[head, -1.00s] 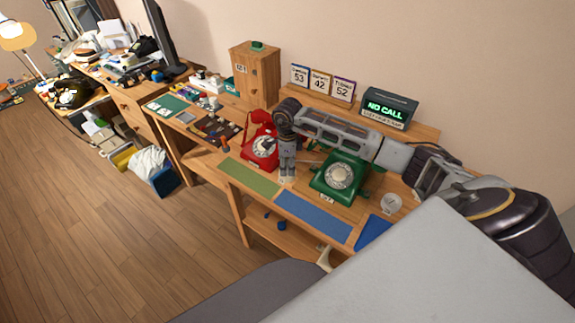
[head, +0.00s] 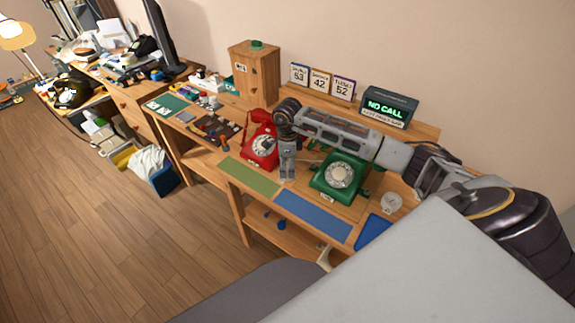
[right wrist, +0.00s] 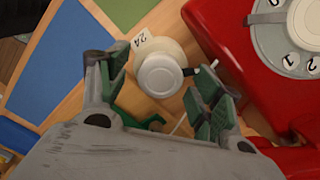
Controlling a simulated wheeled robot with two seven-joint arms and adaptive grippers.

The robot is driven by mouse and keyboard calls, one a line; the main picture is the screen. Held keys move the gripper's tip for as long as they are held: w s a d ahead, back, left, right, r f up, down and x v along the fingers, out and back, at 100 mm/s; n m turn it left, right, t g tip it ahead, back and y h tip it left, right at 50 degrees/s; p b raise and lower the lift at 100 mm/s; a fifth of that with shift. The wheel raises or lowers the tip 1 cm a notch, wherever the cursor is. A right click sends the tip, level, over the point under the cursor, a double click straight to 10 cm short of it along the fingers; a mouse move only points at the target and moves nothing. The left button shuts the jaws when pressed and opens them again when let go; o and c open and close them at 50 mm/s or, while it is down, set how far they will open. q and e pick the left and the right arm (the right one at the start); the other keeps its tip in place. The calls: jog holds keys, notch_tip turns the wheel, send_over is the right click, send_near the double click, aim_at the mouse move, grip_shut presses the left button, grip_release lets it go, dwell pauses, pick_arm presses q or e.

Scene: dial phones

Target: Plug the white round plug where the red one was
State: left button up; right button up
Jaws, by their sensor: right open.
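In the right wrist view, a white round plug (right wrist: 160,75) stands on the wooden desk beside a small tag. It lies between the spread fingers of my right gripper (right wrist: 158,88), which is open and not visibly closed on it. In the head view my right gripper (head: 288,178) points down at the desk between the red phone (head: 261,148) and the green phone (head: 341,178), and hides the plug there. The red phone also shows close by at the right of the wrist view (right wrist: 240,50). Another white round piece (head: 392,203) sits right of the green phone. My left gripper is not in view.
Green (head: 249,177) and blue (head: 313,216) mats lie along the front edge. A wooden box (head: 254,75), number cards (head: 321,83) and a "NO CALL" display (head: 388,107) stand behind. A tray of small things (head: 216,128) lies left of the red phone.

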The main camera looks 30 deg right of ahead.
jog(key=shift+r, duration=4)
jog(key=shift+r, duration=0.2)
